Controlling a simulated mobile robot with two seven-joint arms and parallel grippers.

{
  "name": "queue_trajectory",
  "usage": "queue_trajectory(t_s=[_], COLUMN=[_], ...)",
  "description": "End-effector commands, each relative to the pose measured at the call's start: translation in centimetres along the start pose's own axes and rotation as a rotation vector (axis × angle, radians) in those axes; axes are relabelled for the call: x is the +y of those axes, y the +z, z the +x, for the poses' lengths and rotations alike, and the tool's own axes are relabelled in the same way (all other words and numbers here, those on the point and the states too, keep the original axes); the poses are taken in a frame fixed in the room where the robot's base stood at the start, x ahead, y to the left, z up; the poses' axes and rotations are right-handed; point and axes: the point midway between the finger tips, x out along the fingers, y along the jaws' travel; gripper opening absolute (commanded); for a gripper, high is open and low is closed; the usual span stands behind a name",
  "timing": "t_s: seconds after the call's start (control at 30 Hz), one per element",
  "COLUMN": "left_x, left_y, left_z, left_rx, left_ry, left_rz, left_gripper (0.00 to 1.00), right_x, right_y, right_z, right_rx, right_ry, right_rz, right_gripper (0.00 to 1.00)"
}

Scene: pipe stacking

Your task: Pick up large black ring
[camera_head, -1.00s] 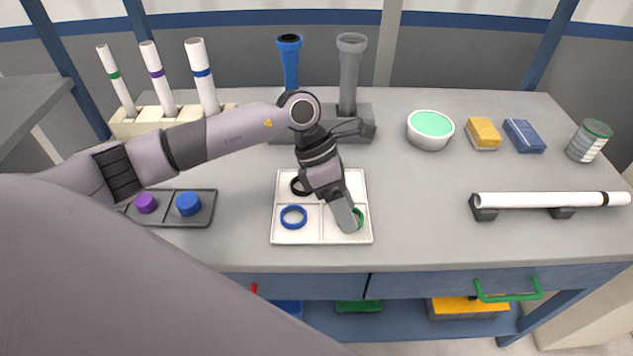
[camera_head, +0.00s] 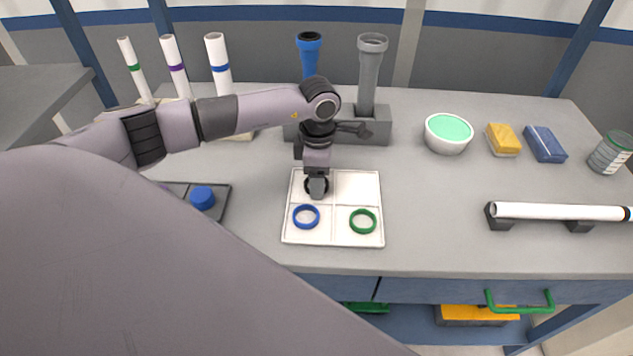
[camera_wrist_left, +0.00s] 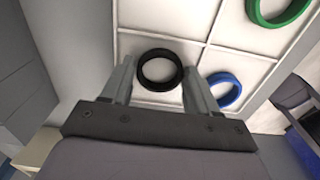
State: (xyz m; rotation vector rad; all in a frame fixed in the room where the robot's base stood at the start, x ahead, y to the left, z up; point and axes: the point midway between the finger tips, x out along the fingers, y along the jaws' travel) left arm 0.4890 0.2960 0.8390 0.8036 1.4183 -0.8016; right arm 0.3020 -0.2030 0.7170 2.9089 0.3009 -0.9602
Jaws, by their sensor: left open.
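The large black ring (camera_wrist_left: 143,70) lies flat in a compartment of the white tray (camera_wrist_left: 185,22). In the head view the ring (camera_head: 309,188) is in the tray's back left compartment, mostly hidden behind my gripper. My left gripper (camera_head: 317,192) is right over that compartment, pointing down. In the left wrist view my left gripper (camera_wrist_left: 157,88) is open, with one finger on each side of the ring's near part. I cannot tell how far the fingertips are above the tray. My right gripper is not in view.
A blue ring (camera_head: 306,205) lies in the tray's front left compartment and a green ring (camera_head: 363,209) in the front right one. The back right compartment is empty. A grey holder (camera_head: 377,128) with a blue and a grey pipe stands behind. A white pipe (camera_head: 560,211) rests at right.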

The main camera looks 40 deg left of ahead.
Motion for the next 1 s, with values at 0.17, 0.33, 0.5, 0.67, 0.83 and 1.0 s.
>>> queue_trajectory(t_s=[0.17, 0.33, 0.5, 0.67, 0.83, 1.0], left_x=[0.0, 0.0, 0.0, 0.0, 0.0, 0.1], left_y=[0.0, 0.0, 0.1, 0.1, 0.1, 0.1], left_z=[0.2, 0.2, 0.1, 0.0, -1.2, -4.1], left_rx=[0.0, -0.001, -0.001, -0.002, -0.003, -0.005], left_ry=[0.0, -0.001, -0.001, 0.0, 0.001, 0.004], left_rz=[0.001, 0.001, 0.001, 0.001, 0.001, 0.002], left_gripper=[0.59, 0.24, 0.24, 0.24, 0.24, 0.24], right_x=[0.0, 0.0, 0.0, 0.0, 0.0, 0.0], right_y=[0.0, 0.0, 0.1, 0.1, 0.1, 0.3], right_z=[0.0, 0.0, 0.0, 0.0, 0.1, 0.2], right_rx=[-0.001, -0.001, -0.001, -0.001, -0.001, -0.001], right_ry=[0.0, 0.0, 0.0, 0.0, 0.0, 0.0], right_rz=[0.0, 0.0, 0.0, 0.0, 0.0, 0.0], right_gripper=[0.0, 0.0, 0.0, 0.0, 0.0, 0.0])
